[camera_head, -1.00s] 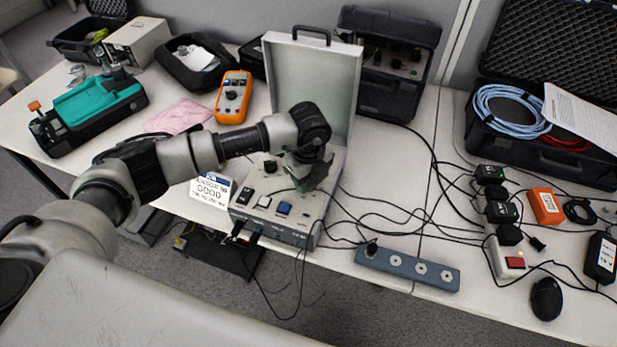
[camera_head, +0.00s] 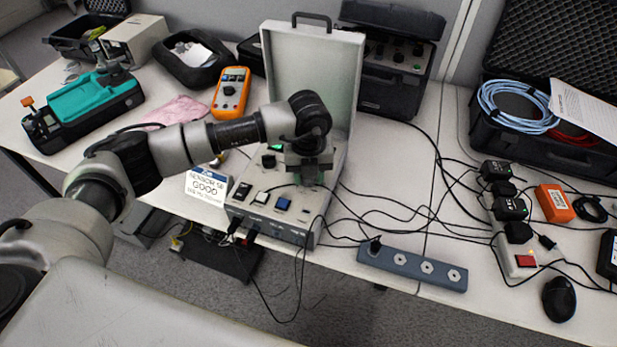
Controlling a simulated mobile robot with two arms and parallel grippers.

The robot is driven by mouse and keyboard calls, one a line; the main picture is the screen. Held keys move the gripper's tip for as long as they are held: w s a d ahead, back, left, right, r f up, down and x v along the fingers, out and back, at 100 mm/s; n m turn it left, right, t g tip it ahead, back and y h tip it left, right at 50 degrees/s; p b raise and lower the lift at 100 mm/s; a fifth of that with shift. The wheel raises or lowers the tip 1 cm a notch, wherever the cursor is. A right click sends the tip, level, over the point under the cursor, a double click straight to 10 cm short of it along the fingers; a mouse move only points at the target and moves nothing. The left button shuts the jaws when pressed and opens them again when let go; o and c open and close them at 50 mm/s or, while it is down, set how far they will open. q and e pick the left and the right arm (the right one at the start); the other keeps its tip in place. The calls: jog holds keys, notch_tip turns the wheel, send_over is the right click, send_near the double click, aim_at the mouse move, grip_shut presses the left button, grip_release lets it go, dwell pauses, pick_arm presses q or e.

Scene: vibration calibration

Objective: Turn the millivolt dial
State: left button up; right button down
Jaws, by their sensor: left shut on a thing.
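The calibration unit (camera_head: 273,229) is a grey-white box with its lid (camera_head: 313,75) standing open, on the table near its front edge. Its top panel carries a blue button (camera_head: 283,204), a pale switch (camera_head: 261,198), a dark switch (camera_head: 242,191) and a dark knob (camera_head: 269,160). My left gripper (camera_head: 308,176) points down over the right part of the panel. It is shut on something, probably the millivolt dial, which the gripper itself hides. My right gripper is not in view.
A sign (camera_head: 208,187) stands left of the unit. A blue-grey power strip (camera_head: 411,266) lies to the right, with loose black cables around it. An orange multimeter (camera_head: 231,94) and pink cloth (camera_head: 178,111) lie behind the arm. A black mouse (camera_head: 559,299) is far right.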

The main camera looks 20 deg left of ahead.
pick_arm(q)
jog(key=m+b, duration=0.4)
jog(key=m, duration=0.2)
jog(key=shift+f, duration=0.15)
jog(key=shift+m+b, duration=1.25)
jog(key=shift+m, duration=0.75)
jog(key=shift+r, duration=0.2)
jog(key=o, duration=0.9)
notch_tip(320, 180, up, 11)
jog(key=shift+f, duration=0.1)
jog(key=shift+f, duration=0.1)
